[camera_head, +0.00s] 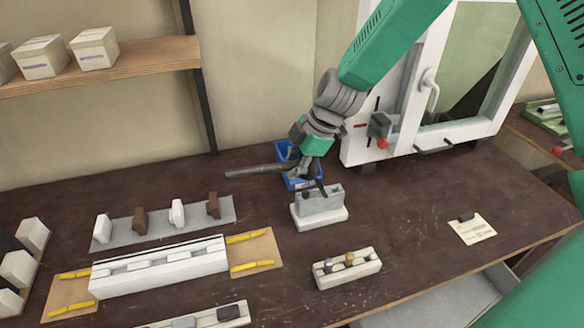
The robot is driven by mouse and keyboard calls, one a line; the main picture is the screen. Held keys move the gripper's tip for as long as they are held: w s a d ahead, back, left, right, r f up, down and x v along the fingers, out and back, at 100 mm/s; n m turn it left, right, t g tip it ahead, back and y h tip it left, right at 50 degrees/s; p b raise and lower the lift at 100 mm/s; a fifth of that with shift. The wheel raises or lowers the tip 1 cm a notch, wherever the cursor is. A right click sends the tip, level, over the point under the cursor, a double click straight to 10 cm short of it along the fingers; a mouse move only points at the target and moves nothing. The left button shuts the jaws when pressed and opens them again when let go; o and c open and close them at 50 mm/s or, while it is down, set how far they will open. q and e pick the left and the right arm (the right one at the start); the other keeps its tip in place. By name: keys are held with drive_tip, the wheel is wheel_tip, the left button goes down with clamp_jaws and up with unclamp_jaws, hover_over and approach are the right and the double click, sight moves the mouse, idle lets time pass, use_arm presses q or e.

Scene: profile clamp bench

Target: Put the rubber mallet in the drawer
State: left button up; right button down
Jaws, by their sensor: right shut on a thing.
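My right gripper (304,168) reaches in from the upper right and is shut on the rubber mallet, above the back middle of the bench. A long dark grey bar of the mallet (252,171) sticks out to the left from the fingers. The rest of the mallet is hard to make out among the dark fingers. The drawer (452,305) is a light grey box standing open below the bench's front right edge; its inside is only partly seen. My left gripper is not in view.
A white fixture (345,270) stands nearer. A paper card (472,230) lies right. A white-framed window unit (372,150) stands at the back.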

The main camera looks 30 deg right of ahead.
wheel_tip(320, 180, up, 3)
drive_tip(key=shift+f+p, duration=0.2)
drive_tip(key=shift+p, duration=0.5)
drive_tip(key=shift+f, duration=0.1)
